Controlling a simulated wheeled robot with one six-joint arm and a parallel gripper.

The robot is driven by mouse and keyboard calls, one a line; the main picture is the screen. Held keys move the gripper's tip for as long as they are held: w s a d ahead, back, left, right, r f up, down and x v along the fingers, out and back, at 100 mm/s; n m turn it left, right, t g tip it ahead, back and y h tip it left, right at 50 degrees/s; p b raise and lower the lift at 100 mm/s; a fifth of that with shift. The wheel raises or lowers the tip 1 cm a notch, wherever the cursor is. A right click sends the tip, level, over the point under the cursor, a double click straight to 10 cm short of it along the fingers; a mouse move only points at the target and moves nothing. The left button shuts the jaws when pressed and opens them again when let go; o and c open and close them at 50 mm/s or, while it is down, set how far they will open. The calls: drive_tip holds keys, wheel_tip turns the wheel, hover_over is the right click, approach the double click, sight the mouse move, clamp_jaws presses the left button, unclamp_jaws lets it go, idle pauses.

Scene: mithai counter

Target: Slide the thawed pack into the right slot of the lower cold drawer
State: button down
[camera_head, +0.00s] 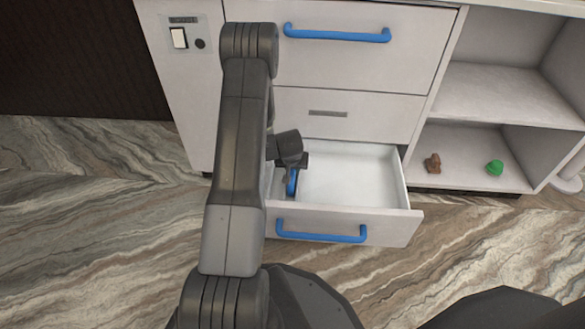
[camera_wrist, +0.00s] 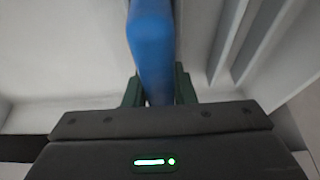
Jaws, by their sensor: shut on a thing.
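The lower drawer (camera_head: 400,186) is pulled open, with a white interior and a blue bar handle. My gripper (camera_head: 297,166) is inside it, at the left part of its interior. It is shut on a narrow blue pack (camera_head: 291,184), which shows as a thin blue strip. In the wrist view the blue pack (camera_wrist: 152,45) stands out between the dark green fingers of my gripper (camera_wrist: 158,92). Parallel white dividers (camera_wrist: 229,38) run to the right of the pack, apart from it. My arm hides the drawer's left side, and I cannot tell whether the pack touches the drawer floor.
A closed upper drawer (camera_head: 360,50) with a blue handle sits above. An open shelf (camera_head: 470,170) at the right holds a brown item (camera_head: 433,163) and a green item (camera_head: 495,168). A switch panel (camera_head: 186,38) is at the upper left. The drawer's right part looks empty.

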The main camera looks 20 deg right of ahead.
drive_tip(key=c, duration=1.1)
unclamp_jaws()
drive_tip(key=p+v, duration=0.5)
drive_tip(key=v, duration=0.9)
drive_tip(key=shift+w+f, duration=0.1)
drive_tip(key=shift+f, duration=0.05)
drive_tip(key=b+x, duration=0.5)
drive_tip(key=x, duration=0.9)
drive_tip(key=shift+r, duration=1.1)
